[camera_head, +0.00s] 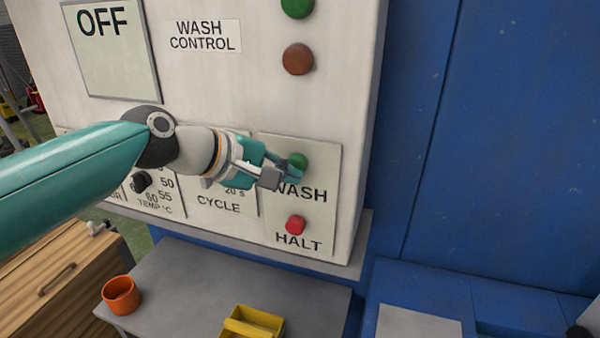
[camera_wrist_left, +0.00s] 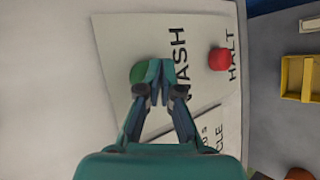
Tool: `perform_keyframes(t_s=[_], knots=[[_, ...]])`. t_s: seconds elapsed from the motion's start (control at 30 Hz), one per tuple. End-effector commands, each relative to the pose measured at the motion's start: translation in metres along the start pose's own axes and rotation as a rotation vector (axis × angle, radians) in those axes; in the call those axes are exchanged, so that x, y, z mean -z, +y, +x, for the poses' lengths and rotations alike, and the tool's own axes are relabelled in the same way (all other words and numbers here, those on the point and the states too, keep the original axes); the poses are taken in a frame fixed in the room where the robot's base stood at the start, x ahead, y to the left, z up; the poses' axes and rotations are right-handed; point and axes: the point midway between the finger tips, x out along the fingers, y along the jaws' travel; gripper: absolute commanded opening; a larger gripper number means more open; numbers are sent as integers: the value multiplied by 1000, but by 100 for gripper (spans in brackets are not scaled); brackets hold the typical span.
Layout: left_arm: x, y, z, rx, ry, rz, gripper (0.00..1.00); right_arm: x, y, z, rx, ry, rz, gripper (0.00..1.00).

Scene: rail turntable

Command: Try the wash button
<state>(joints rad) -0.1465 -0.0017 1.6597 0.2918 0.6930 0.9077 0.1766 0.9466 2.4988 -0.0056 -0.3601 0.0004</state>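The green wash button (camera_head: 297,160) is on the white panel above the word WASH. It also shows in the left wrist view (camera_wrist_left: 137,73), partly covered by my fingertips. My left gripper (camera_head: 284,176) is in front of the panel at the button's lower edge. In the left wrist view its fingers (camera_wrist_left: 154,78) are together with nothing between them, overlapping the button's side. I cannot tell whether they touch it. The red halt button (camera_head: 296,225) is below, clear of the gripper. The display (camera_head: 112,55) reads OFF. My right gripper does not show.
A green lamp (camera_head: 297,5) and a brown lamp (camera_head: 298,59) are higher on the cabinet. A dark temperature knob (camera_head: 141,181) is at the left. Below, an orange cup (camera_head: 121,295) and a yellow bin (camera_head: 253,325) stand on a grey table (camera_head: 190,290).

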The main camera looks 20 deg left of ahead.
Motion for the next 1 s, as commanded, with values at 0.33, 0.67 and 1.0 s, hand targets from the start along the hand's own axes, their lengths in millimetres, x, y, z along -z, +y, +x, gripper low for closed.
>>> perform_keyframes(t_s=[0.33,0.67,1.0], knots=[[3,1,1,-5,7,0,0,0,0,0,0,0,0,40],[8,6,6,-5,7,-1,0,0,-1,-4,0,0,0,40],[11,7,11,-4,8,0,0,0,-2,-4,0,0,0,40]])
